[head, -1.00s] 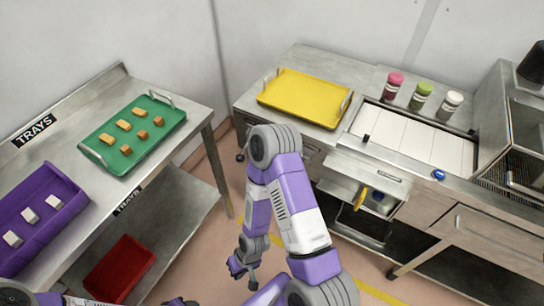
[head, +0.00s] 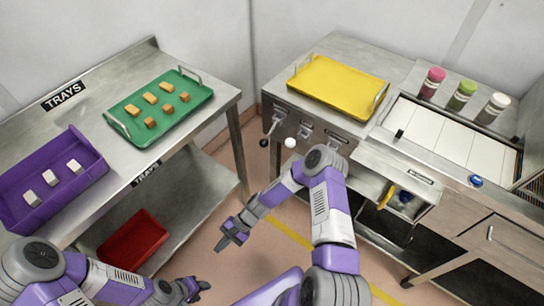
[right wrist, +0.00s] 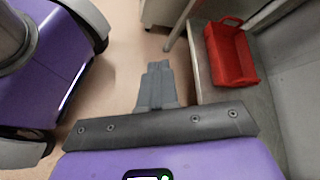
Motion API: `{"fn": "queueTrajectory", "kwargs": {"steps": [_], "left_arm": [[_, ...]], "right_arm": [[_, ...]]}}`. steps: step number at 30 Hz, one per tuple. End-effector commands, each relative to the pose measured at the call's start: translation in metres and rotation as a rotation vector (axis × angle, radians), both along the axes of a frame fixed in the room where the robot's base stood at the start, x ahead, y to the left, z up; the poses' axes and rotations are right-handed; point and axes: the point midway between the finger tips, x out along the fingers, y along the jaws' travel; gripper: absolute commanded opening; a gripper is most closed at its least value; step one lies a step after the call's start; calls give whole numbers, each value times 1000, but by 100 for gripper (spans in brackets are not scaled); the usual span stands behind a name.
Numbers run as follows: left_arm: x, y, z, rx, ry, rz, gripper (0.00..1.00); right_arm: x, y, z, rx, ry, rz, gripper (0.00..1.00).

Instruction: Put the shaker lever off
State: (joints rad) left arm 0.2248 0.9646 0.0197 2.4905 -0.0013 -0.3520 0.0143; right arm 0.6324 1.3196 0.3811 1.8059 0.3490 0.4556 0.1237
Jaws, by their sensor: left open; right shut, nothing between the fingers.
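Two levers show on the front panel of the right bench, one with a black knob (head: 264,143) and one with a white ball knob (head: 291,143). The panel's labels are too small to read, so I cannot tell which is the shaker lever. My right gripper (head: 224,244) is shut and empty, in the gap between the benches, below and left of the levers and apart from them. It also shows shut in the right wrist view (right wrist: 157,70). My left gripper (head: 196,288) is open and empty at the bottom of the head view, far from the levers.
A yellow tray (head: 340,87) lies above the lever panel. The left bench holds a green tray (head: 190,82) with several tan blocks and a purple tray (head: 75,205) with white blocks. A red bin (head: 133,241) sits on its lower shelf. A yellow handle (head: 387,196) hangs right of my right arm.

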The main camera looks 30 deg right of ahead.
Motion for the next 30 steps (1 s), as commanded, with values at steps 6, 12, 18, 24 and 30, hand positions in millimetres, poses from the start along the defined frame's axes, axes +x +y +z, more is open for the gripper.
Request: {"fn": "queueTrajectory", "kwargs": {"steps": [6, 12, 18, 24, 30], "left_arm": [[0, 0, -30, 0, 0, 0, 43], [0, 0, -50, 0, 0, 0, 43], [0, 0, -62, 0, 0, 0, 43], [0, 0, -65, 0, 0, 0, 43], [0, 0, -64, 0, 0, 0, 43]], "right_arm": [[109, -54, 16, 536, 125, -371, 0], [156, -202, 36, 1036, 16, -668, 0], [124, -329, 33, 1328, -197, -839, 0], [98, -372, 31, 1414, -300, -884, 0], [98, -373, 32, 1416, -304, -883, 0]]}}
